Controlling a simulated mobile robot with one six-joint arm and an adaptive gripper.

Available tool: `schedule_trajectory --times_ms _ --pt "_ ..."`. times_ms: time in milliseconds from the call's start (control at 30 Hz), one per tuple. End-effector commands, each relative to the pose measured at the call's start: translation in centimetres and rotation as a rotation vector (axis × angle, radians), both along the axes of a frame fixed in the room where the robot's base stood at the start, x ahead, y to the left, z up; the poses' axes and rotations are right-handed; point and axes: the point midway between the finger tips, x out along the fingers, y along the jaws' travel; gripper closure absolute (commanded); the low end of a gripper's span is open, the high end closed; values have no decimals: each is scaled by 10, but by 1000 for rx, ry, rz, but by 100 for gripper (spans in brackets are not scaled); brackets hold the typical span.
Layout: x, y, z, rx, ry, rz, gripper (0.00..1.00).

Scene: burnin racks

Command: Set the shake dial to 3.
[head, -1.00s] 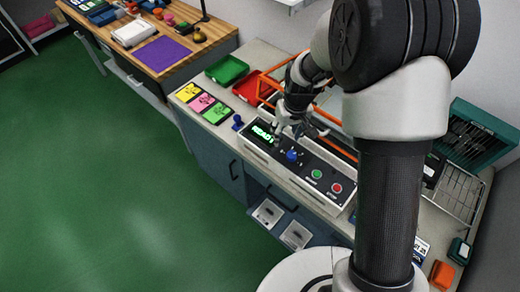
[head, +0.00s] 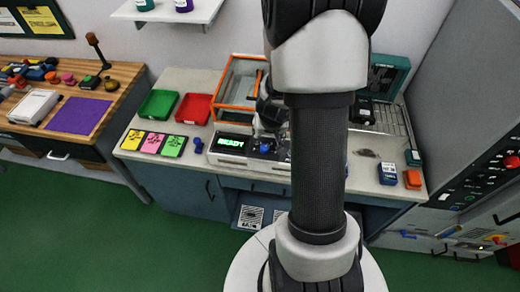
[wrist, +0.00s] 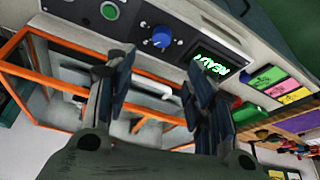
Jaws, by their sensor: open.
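The shake dial is a blue knob (head: 266,148) on the dark front panel, just right of the green READY display (head: 231,143). In the wrist view the blue knob (wrist: 161,37) stands beyond my fingertips, with small marks around it too small to read. My gripper (wrist: 155,80) is open, its two dark fingers apart with nothing between them. It is apart from the knob. In the head view my arm hides most of the gripper and the right part of the panel.
A green button (wrist: 109,10) sits beside the knob in the wrist view. An orange-framed enclosure (head: 222,92) stands behind the panel. Green (head: 158,104) and red (head: 194,108) trays and coloured cards (head: 154,143) lie to its left. An orange block (head: 412,178) lies at the right.

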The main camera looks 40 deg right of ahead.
Motion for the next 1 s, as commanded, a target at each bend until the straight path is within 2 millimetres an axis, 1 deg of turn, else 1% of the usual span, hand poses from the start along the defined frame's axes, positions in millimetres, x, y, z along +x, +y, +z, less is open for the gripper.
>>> schedule_trajectory --times_ms 33,400,500,700,833,1000 --pt "4 -2 -17 1 2 1 51" --pt "29 -19 -90 1 2 2 51" --pt "35 -23 -107 1 1 1 51" --pt "43 -28 -127 1 1 2 51" --pt "45 -30 -131 0 0 1 51" --pt "46 -30 -131 0 0 1 51"
